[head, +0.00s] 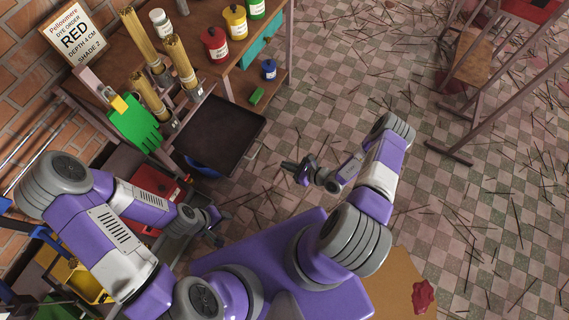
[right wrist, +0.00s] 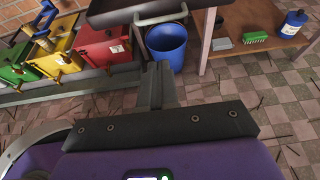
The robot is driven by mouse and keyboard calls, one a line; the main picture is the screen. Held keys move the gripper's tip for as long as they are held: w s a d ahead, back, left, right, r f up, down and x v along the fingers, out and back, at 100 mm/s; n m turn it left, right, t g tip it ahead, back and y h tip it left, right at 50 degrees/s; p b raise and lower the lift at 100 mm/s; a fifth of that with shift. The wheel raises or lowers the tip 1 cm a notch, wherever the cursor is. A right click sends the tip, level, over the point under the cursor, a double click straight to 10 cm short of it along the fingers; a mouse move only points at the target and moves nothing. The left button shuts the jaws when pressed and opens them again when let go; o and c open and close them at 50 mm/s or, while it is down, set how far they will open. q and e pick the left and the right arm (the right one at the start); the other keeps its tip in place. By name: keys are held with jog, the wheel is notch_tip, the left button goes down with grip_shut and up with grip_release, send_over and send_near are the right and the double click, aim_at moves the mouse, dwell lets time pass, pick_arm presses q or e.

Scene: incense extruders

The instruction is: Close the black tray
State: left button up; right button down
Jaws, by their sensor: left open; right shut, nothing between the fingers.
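The black tray (head: 222,132) juts out from the front of the wooden table as a flat, dark, square pan. In the right wrist view its dark underside and edge (right wrist: 115,12) show at the top, with a pale bar handle (right wrist: 161,19) in front. My right gripper (head: 290,168) is shut and empty, to the lower right of the tray and apart from it. Its closed fingers (right wrist: 157,82) show in the right wrist view, below the handle. My left gripper (head: 218,228) is open and empty, below the tray in the head view, touching nothing that I can see.
A blue bucket (right wrist: 167,46) stands below the tray. Incense bundles (head: 181,62), a green glove-like piece (head: 135,124) and dye jars (head: 214,43) are at the table. Red, yellow and green boxes (right wrist: 55,55) stand left in the wrist view.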

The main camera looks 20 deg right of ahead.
jog(key=r+b+x, duration=0.1)
jog(key=r+x, duration=0.1)
jog(key=x, duration=0.8)
jog(key=shift+w+a+b, duration=0.4)
jog(key=shift+w+a, duration=0.1)
jog(key=shift+w, duration=0.1)
jog(key=shift+f, duration=0.1)
